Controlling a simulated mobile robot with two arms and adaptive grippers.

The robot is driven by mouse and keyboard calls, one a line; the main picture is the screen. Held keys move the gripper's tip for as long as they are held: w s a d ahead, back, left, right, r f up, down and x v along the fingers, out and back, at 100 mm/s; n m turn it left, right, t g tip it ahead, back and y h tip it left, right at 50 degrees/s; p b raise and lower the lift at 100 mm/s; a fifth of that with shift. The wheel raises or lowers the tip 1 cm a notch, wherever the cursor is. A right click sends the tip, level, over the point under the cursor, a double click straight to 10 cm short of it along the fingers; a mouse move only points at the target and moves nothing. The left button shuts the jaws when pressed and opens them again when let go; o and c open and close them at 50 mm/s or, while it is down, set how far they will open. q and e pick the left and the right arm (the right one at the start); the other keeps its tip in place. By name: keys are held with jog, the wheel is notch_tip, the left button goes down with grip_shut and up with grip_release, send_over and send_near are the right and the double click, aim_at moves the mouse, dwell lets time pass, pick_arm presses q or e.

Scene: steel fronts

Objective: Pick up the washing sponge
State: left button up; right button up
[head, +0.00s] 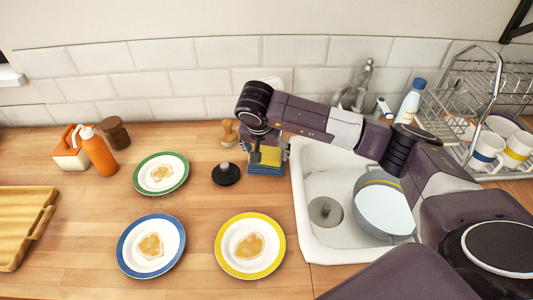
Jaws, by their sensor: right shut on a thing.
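The washing sponge (268,157) shows yellow with blue below it, on the wooden counter just left of the sink. My right gripper (266,148) reaches over from the right, points down and is shut on the sponge. The gripper hides the sponge's upper part, and I cannot tell whether the sponge touches the counter. My left gripper is out of view.
A black round stopper-like object (226,174) and a small wooden brush (229,133) stand close left of the sponge. The white sink (307,222) holds a pan (384,207). Plates with food, including a yellow-rimmed plate (222,247), lie on the left. A dish rack (484,62) stands right.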

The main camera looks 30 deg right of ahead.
aim_at(267, 151)
jog(key=shift+r, duration=0.1)
notch_tip(267, 151, up, 18)
jog(key=b, duration=0.3)
jog(key=s+a+f+n+t+y, duration=0.1)
jog(key=s+a+f+n+y, duration=0.1)
jog(key=s+a+f+n, duration=0.6)
jog(key=s+a+f, duration=0.1)
jog(key=s+f, duration=0.1)
jog(key=s, duration=0.2)
jog(key=shift+s+a+y, duration=0.15)
jog(key=shift+s+y, duration=0.15)
jog(key=shift+y, duration=0.1)
